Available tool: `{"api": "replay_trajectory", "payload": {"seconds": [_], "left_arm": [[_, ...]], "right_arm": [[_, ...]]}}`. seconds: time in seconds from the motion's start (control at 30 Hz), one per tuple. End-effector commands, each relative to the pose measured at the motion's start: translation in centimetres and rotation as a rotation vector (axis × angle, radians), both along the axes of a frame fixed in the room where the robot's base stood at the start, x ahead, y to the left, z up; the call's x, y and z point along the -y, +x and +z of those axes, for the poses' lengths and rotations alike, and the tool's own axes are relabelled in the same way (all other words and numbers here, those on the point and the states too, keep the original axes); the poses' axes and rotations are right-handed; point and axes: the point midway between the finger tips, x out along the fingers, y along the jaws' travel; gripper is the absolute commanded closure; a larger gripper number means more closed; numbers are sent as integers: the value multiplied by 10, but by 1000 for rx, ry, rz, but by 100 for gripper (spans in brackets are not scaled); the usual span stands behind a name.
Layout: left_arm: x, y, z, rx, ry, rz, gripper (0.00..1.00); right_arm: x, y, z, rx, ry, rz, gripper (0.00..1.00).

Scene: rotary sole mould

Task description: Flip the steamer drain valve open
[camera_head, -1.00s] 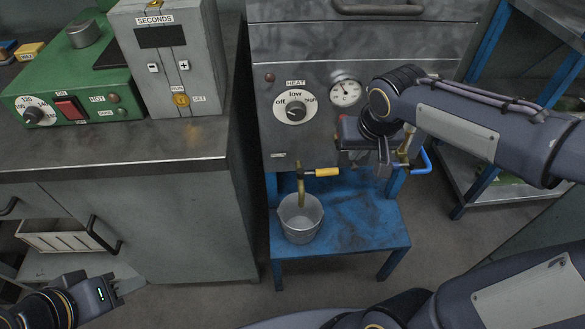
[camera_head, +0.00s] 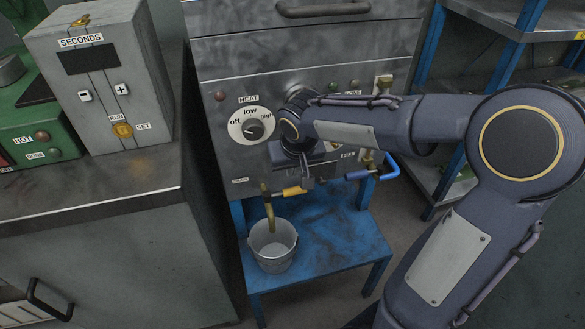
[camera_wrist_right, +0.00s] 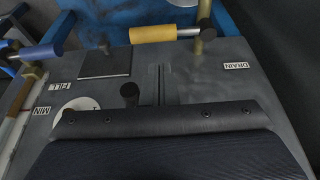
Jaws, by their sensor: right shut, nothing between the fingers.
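The drain valve has a yellow handle (camera_head: 293,191) that lies about level, pointing right from a brass body and down-turned spout (camera_head: 269,212) low on the steamer front. In the right wrist view the yellow handle (camera_wrist_right: 165,33) lies across the top, with the DRAIN label (camera_wrist_right: 236,66) to its right. My right gripper (camera_head: 307,183) is shut and empty, close to the handle's free end in the head view; I cannot tell whether they touch. In the wrist view its fingers (camera_wrist_right: 161,82) are apart from the handle. My left gripper is not in view.
A metal bucket (camera_head: 273,246) stands under the spout on a blue stand (camera_head: 335,243). A blue-handled valve (camera_head: 357,175) sits right of the drain handle. A heat dial (camera_head: 253,127) is above. A bench with a grey timer box (camera_head: 100,80) stands left.

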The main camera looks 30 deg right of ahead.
Motion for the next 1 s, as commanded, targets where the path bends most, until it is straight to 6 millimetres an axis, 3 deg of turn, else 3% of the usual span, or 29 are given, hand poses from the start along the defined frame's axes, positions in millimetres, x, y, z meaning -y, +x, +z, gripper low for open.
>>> {"api": "replay_trajectory", "payload": {"seconds": [0.03, 0.1, 0.3, 0.83, 1.0], "left_arm": [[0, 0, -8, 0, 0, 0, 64], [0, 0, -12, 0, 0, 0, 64], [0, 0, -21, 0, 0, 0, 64], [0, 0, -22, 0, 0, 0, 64], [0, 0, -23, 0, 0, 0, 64]], "right_arm": [[1, 3, -15, -4, -1, 0, 100], [2, 8, -26, -2, -1, 1, 100], [4, 17, -50, -1, -1, 0, 100], [4, 21, -56, 1, 0, 0, 100], [-8, 27, -57, 1, 0, 3, 100]]}}
